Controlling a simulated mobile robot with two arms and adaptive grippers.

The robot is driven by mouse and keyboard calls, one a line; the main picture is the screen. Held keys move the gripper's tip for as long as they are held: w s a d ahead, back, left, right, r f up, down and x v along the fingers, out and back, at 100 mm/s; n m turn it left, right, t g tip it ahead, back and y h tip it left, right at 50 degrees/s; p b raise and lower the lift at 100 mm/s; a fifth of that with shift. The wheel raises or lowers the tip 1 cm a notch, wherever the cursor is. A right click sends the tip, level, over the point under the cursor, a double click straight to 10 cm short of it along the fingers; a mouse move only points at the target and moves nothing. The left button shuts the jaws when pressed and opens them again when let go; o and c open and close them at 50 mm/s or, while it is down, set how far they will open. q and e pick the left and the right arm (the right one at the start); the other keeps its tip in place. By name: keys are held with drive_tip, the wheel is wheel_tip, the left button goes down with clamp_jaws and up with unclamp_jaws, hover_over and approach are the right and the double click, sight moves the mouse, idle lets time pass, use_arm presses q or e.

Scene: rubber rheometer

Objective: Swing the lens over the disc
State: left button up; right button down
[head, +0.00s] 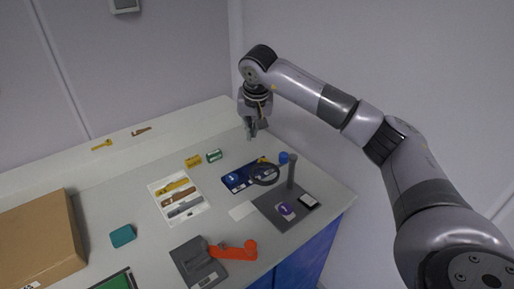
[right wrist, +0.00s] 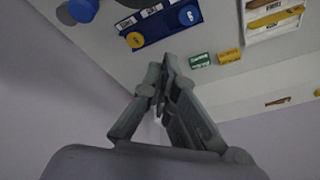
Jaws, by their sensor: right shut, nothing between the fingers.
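A grey stand base (head: 268,205) lies at the right of the bench, with an upright post (head: 291,172). A dark lens ring (head: 265,184) on the post extends to the left, over the near right end of a blue tray (head: 228,186). A purple and white disc (head: 287,211) lies on the base, clear of the ring. My right gripper (head: 253,134) is shut and empty, above the back of the bench, behind the tray and apart from the lens. Its closed fingers also show in the right wrist view (right wrist: 160,82). My left gripper is out of view.
Green (head: 214,156) and yellow (head: 193,161) small boxes stand left of the tray. A blue cylinder (head: 283,158) stands behind the post. A white tray (head: 162,186) holds tools. An orange arm (head: 235,252) and a cardboard box (head: 38,240) are further left and nearer.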

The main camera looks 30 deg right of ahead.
use_arm(q)
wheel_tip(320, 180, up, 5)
drive_tip(key=p, duration=0.5)
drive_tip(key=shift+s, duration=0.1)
use_arm(e)
wheel_tip(320, 180, down, 8)
drive_tip(key=s+d+h, duration=0.1)
drive_tip(key=d, duration=0.1)
drive_tip(key=shift+d, duration=0.2)
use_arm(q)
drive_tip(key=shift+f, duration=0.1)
